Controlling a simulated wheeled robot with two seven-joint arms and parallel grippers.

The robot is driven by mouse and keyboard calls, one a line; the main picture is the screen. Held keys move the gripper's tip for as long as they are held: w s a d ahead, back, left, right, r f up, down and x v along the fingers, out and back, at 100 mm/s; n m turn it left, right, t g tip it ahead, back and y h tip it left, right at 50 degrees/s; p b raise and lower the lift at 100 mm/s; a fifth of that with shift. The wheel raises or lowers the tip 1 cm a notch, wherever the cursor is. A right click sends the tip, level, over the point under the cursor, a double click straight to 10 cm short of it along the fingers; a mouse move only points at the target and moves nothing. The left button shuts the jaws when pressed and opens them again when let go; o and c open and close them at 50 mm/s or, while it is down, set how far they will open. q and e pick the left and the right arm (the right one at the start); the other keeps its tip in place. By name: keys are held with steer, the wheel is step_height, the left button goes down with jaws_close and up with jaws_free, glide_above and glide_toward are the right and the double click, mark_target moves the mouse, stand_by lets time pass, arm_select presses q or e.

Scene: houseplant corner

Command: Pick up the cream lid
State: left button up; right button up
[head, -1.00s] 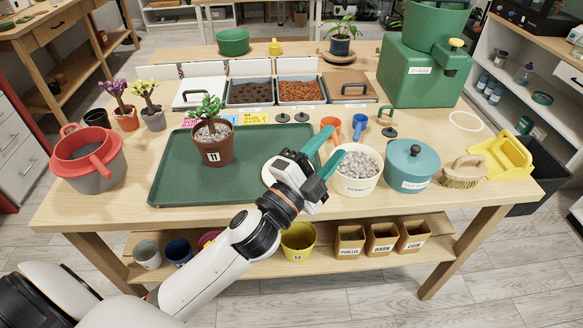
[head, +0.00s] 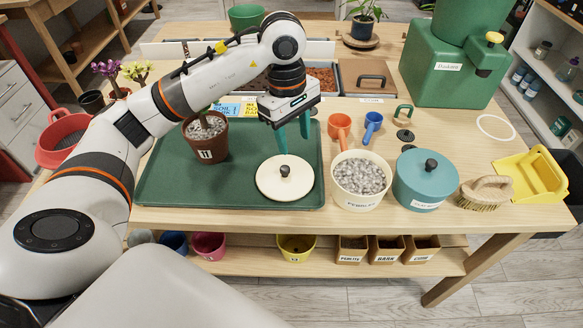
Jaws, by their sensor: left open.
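The cream lid (head: 285,184), round with a dark knob on top, lies flat on the green tray (head: 170,187) near its right front corner. My left gripper (head: 293,143) points down with its green fingers above and just behind the lid's knob. It is open and empty, and the fingers look apart from the lid. My right gripper is not in view.
A cream pot of pebbles (head: 361,178) stands right of the lid, beside a lidded teal pot (head: 425,178). A brown potted plant (head: 206,138) stands on the tray to the left, partly behind my arm. Orange (head: 340,129) and blue (head: 372,125) scoops lie behind the pebbles.

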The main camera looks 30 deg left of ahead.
arm_select(q)
steer(key=a+y, duration=0.1)
steer(key=a, duration=0.1)
glide_above(285, 168)
step_height(285, 168, down, 6)
steer(key=shift+a+r, duration=0.1)
steer(key=shift+a, duration=0.05)
steer(key=shift+f+p, duration=0.8)
steer(key=shift+f, duration=1.9)
jaws_close()
